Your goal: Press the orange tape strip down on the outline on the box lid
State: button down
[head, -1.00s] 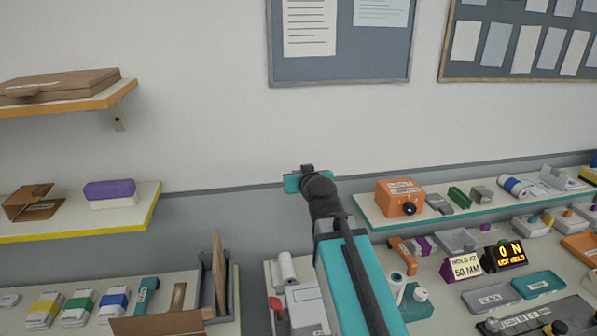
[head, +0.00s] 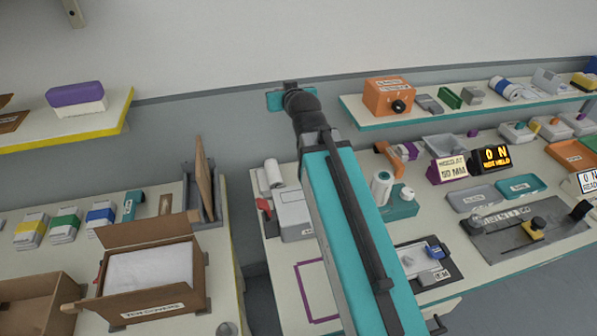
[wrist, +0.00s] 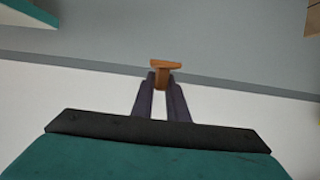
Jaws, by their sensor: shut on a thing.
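My gripper (wrist: 162,82) is shut on an orange strip (wrist: 167,64), which sticks out beyond the two dark fingertips in the wrist view. Behind it there is only wall. In the head view the teal wrist end (head: 276,100) points away from me in front of the wall, and the fingers and strip are hidden. An open brown cardboard box (head: 155,300) with a white filling stands on the left table. Its lid flap (head: 150,229) is raised at the back. I can make out no outline on it.
A brown open box (head: 35,305) stands at lower left. A wooden panel (head: 203,178) stands upright in a grey holder. A purple outline (head: 300,292) marks the right table, partly behind my arm. Shelves flank the arm; the right one holds an orange box (head: 388,97).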

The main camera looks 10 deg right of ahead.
notch_tip(320, 180, down, 7)
jog(key=b, duration=0.6)
jog(key=shift+f, duration=0.2)
jog(key=shift+a, duration=0.2)
